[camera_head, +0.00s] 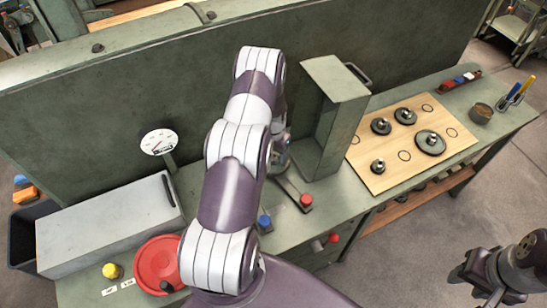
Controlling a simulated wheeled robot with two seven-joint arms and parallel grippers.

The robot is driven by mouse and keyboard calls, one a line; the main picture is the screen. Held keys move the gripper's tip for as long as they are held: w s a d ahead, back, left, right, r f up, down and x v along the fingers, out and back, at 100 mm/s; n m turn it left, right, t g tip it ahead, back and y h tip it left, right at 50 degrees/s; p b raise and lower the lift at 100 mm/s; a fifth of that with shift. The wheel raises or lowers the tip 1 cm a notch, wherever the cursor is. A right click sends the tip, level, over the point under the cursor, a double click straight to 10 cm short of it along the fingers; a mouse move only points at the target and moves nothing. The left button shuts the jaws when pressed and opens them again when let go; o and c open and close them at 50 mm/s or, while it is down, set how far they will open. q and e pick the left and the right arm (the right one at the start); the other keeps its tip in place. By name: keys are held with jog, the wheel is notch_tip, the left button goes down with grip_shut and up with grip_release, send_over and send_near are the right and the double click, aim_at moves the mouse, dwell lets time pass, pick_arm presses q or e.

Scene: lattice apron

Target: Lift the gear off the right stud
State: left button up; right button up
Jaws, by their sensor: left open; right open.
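A wooden board (392,182) lies on the right part of the bench. A large dark gear (430,142) with a bright centre sits at its right side, apparently on the right stud. Smaller dark round parts with bright centres are at the back (405,116), back left (381,126) and front left (378,167). My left gripper (283,162) is left of the upright green box, mostly hidden behind my arm, well away from the gear. My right gripper (474,288) is at the lower right, off the bench front and apart from the board. I see nothing held in either.
A tall green box (335,100) stands left of the board. A small round container (481,113) and pens (515,94) are at the right end. A red round dish (158,262), grey box (105,228) and dial gauge (159,142) are at the left. A back panel (150,75) bounds the bench.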

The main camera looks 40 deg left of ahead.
pick_arm(q)
grip_shut()
jog(key=shift+r, duration=0.1)
jog(key=shift+w, duration=0.1)
jog(key=shift+a+r+b, duration=0.1)
jog(key=shift+r+b, duration=0.2)
jog(key=shift+r, duration=0.25)
notch_tip(320, 180, up, 9)
jog(key=b, duration=0.2)
